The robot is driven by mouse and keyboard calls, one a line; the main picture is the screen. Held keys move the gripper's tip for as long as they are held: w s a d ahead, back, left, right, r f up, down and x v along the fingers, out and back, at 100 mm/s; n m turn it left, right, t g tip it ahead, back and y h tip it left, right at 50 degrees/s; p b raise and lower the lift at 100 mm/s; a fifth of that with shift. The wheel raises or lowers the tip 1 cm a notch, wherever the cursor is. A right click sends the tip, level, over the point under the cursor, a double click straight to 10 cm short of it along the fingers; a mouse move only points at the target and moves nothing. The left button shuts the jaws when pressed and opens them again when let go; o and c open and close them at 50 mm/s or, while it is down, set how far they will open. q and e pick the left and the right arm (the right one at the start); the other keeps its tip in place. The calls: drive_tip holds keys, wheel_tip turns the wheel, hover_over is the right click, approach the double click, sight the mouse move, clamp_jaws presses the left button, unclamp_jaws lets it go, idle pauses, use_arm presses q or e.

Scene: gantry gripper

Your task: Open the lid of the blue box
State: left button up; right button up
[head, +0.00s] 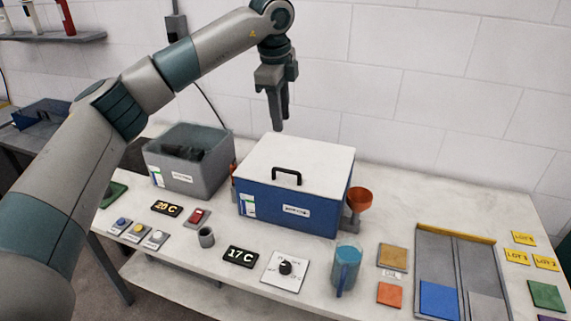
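The blue box (285,204) stands on the white table, right of the grey bin. Its white lid (311,165) lies flat and closed on top, with a black handle (286,175) near the lid's front edge. My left gripper (280,122) points down above and behind the lid's back left part in the picture, apart from the handle and empty. Its fingers are seen nearly edge-on and overlap, so their gap cannot be made out. My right gripper does not show.
A grey bin (178,182) stands left of the box. An orange funnel (358,197) is at its right side. A divided tray (433,250) lies at the right.

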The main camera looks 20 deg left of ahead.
sight(286, 170)
use_arm(q)
drive_tip(key=w+f+p, duration=0.1)
drive_tip(key=f+p, duration=0.1)
drive_tip(key=f, duration=0.3)
drive_tip(key=w+f+p, duration=0.1)
drive_tip(key=f+p, duration=0.1)
drive_tip(key=f, duration=0.3)
drive_tip(key=w+f+p, duration=0.1)
drive_tip(key=f+p, duration=0.1)
drive_tip(key=f, duration=0.3)
drive_tip(key=shift+d+f, duration=0.1)
drive_tip(key=shift+w+f, duration=0.2)
drive_tip(key=shift+f, duration=0.75)
drive_tip(key=shift+c, duration=0.6)
clamp_jaws()
